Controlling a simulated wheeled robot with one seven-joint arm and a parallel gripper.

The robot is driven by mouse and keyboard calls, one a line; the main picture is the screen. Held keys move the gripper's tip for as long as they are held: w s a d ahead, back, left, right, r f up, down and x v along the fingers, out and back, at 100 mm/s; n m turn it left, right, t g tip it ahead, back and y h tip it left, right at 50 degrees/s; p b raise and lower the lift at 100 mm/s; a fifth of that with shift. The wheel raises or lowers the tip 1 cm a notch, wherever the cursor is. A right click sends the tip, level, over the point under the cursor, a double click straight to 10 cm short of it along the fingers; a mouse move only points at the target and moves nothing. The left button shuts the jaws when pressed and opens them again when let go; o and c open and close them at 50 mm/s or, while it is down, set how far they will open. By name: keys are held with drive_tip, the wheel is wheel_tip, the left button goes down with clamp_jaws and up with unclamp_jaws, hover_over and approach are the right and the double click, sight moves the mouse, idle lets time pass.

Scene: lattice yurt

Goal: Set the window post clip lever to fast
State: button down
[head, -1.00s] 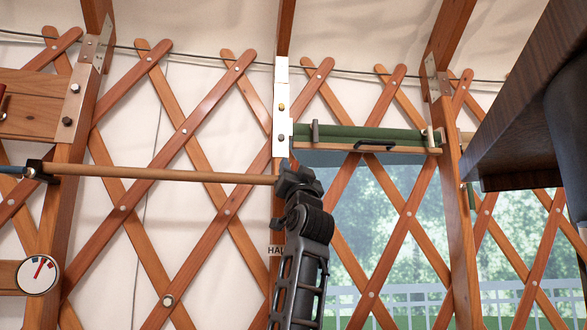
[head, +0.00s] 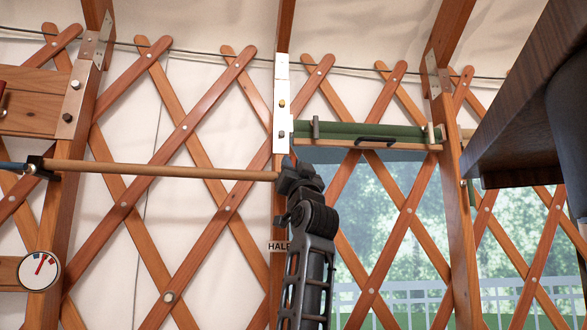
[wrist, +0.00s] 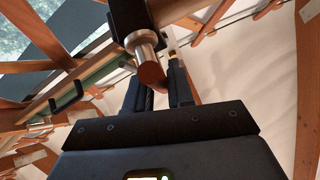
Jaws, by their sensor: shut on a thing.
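The window post (head: 278,215) stands upright in the middle of the head view, with a label reading roughly "HALF" on it. My gripper (head: 292,172) is up against this post, below a white plate. Its fingers (wrist: 155,88) are closed around a small part, which I take for the clip lever. A small reddish tip (head: 290,161) shows just above the fingers, perhaps part of the lever. In the wrist view a dark block with a metal collar (wrist: 145,45) and brown round end sits just beyond the fingers. The gripper hides most of the lever, so its exact setting cannot be read.
A wooden rod (head: 160,172) runs level from the left post to the window post. A rolled green blind (head: 370,133) with a dark handle hangs over the window at right. A dark overhang (head: 520,110) fills the upper right. A round dial (head: 38,271) is at lower left.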

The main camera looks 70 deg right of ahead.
drive_tip(key=shift+w+a+n+t+y, duration=0.1)
drive_tip(key=shift+n+t+y, duration=0.7)
drive_tip(key=shift+n, duration=0.4)
drive_tip(key=shift+w+a+n+t+y, duration=0.1)
drive_tip(key=shift+n+t+y, duration=0.7)
drive_tip(key=shift+n, duration=0.4)
drive_tip(key=shift+r, duration=0.1)
drive_tip(key=c, duration=1.1)
unclamp_jaws()
drive_tip(key=shift+b, duration=0.3)
drive_tip(key=b+v, duration=0.2)
drive_tip(key=v, duration=0.6)
drive_tip(key=shift+b, duration=0.4)
drive_tip(key=shift+w, duration=0.1)
